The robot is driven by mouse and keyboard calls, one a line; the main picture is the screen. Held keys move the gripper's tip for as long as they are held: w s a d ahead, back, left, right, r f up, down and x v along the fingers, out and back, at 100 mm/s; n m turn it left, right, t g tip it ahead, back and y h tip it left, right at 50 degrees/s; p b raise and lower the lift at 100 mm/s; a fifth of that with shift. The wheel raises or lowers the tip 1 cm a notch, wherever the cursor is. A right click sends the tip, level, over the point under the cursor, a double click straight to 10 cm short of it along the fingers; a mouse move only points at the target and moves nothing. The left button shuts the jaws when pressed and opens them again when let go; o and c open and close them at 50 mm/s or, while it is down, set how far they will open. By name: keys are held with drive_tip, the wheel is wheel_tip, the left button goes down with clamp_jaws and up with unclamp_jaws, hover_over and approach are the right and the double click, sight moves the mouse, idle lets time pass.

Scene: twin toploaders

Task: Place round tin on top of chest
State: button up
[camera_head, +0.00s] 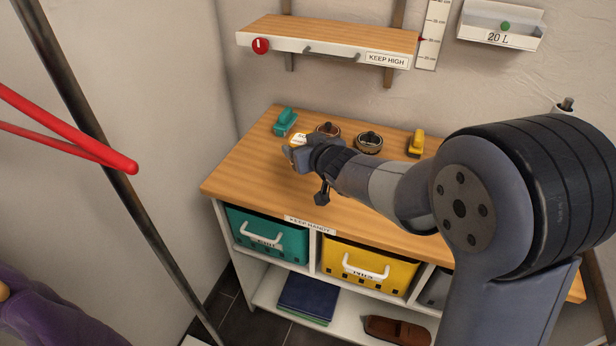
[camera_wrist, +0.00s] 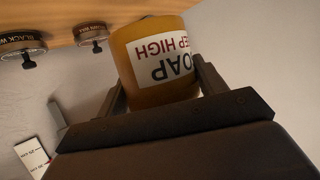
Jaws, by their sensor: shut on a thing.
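My gripper (camera_wrist: 160,92) is shut on an amber cylindrical container (camera_wrist: 140,42) with a white label reading "SOAP" and "KEEP HIGH". The wrist view shows it upside down. In the head view my gripper (camera_head: 297,157) is over the left part of the chest's wooden top (camera_head: 245,172) and mostly hides the container. I cannot tell whether its base touches the wood. Two low round tins stand behind my gripper on the chest: a brown one (camera_head: 328,129) and a black one (camera_head: 369,140). They also show in the wrist view as a brown tin (camera_wrist: 92,42) and a black tin (camera_wrist: 20,46).
A teal brush-like object (camera_head: 285,121) and a yellow one (camera_head: 416,143) stand on the chest. A wall shelf marked "KEEP HIGH" (camera_head: 330,41) hangs above, its top bare. Teal (camera_head: 265,236) and yellow (camera_head: 367,267) bins sit below. A metal pole (camera_head: 110,160) is at left.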

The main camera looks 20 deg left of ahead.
wheel_tip(320, 180, down, 8)
drive_tip(key=shift+r+b, duration=0.1)
drive_tip(key=shift+b, duration=0.85)
drive_tip(key=shift+f, duration=0.2)
drive_tip(key=o, duration=1.2)
drive_tip(key=shift+r, duration=0.1)
drive_tip(key=shift+s+r, duration=0.1)
drive_tip(key=shift+s, duration=0.05)
drive_tip(key=v, duration=1.1)
drive_tip(key=shift+s+d+r+p, duration=0.15)
drive_tip(key=shift+s+d+p, duration=0.05)
drive_tip(key=shift+d+p, duration=0.1)
